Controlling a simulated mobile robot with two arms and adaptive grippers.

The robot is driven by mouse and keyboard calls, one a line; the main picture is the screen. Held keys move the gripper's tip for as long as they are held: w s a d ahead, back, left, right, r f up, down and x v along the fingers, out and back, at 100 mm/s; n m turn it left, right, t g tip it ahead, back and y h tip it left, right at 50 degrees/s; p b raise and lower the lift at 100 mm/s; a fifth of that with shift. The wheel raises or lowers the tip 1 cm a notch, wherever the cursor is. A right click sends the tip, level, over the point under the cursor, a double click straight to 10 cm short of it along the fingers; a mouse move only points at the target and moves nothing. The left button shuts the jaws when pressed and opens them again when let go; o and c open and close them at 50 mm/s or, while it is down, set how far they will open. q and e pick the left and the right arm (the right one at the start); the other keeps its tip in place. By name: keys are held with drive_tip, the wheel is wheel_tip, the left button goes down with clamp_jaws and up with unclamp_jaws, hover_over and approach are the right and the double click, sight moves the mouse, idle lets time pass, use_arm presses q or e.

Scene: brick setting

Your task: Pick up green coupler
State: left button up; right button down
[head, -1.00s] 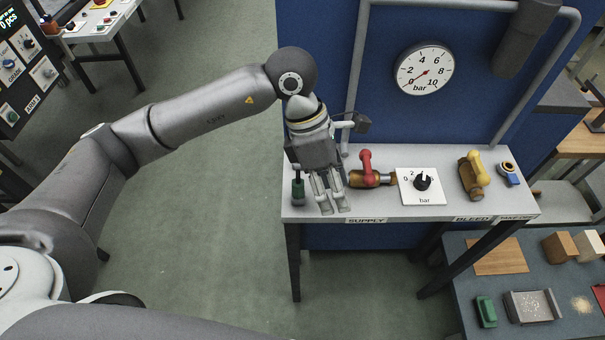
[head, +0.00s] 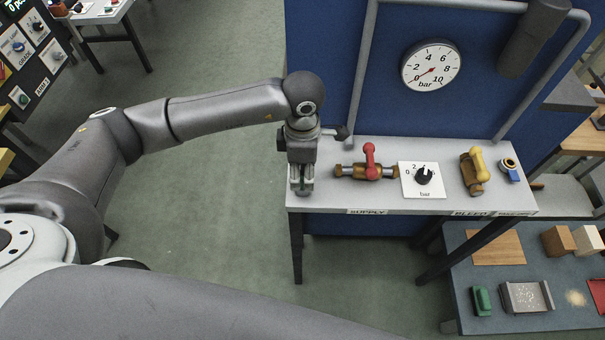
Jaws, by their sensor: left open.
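My left gripper (head: 302,186) points down over the left end of the grey bench (head: 330,202). The green coupler (head: 304,184) shows as a small patch of green between its fingers, and the rest is hidden by the gripper. The fingers are open on either side of it; I cannot tell whether they touch it. My right gripper is not in view.
To the right on the bench are a brass valve with a red handle (head: 370,160), a white dial plate (head: 411,185), a yellow-handled valve (head: 480,165) and a blue ring fitting (head: 511,168). A blue panel with a gauge (head: 430,68) stands behind. A lower table (head: 460,290) is at right.

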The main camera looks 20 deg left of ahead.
use_arm(q)
drive_tip(key=shift+f, duration=1.1)
drive_tip(key=c, duration=1.1)
drive_tip(key=shift+r, duration=0.1)
